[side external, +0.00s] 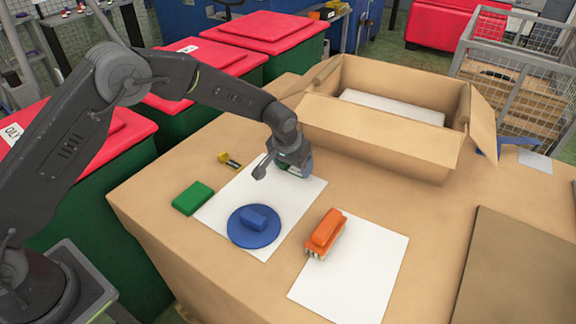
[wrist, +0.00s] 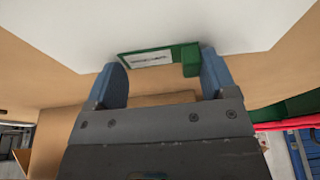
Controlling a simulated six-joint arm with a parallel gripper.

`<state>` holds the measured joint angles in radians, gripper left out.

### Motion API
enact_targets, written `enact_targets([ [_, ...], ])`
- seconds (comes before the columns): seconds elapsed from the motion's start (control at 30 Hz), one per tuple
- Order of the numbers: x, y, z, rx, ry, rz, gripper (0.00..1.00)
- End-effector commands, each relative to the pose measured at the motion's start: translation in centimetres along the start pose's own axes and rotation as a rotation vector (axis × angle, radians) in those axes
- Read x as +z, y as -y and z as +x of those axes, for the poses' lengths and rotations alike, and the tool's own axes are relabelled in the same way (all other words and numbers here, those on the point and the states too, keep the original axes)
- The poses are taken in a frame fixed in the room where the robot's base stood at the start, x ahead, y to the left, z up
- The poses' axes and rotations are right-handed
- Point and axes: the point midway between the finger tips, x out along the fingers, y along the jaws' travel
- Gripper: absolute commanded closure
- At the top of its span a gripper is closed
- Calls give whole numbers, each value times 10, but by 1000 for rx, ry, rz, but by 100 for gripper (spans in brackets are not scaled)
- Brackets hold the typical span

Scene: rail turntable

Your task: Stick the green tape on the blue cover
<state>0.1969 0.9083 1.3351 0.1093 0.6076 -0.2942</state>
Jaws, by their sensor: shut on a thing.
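My gripper (side external: 296,168) is over the far end of a white sheet, low near its surface. In the wrist view its two blue fingers (wrist: 163,74) are shut on the green tape (wrist: 163,57), a flat green strip with a white printed label and a small green block at its right end. In the side view the tape is mostly hidden by my gripper. The blue cover (side external: 240,238), a round disc with a blue block-shaped grip on top, lies on the near part of the same sheet, apart from my gripper.
A green block (side external: 192,198) and a small yellow item (side external: 229,161) lie left of the white sheet (side external: 222,209). An orange-topped brush-like block (side external: 324,234) lies at a second sheet (side external: 352,276). An open cardboard box (side external: 375,138) stands behind, and a brown board (side external: 520,270) lies right.

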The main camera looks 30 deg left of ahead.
Motion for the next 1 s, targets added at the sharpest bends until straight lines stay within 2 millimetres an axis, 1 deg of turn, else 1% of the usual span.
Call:
enact_targets([
  [0.23, 0, 0, -1, 0, -1, 0, 43],
  [0.37, -3, 0, -7, 1, -3, 0, 43],
  [0.47, -6, 0, -18, 1, -3, 0, 43],
  [0.6, -14, 0, -43, 1, -6, -1, 43],
  [0.67, -12, 16, -50, -1, -2, -6, 43],
  [0.8, -9, 48, -71, -1, -2, -6, 43],
  [0.9, -8, 69, -85, -2, -3, -6, 43],
  [1.0, -6, 86, -97, -1, -2, -5, 43],
])
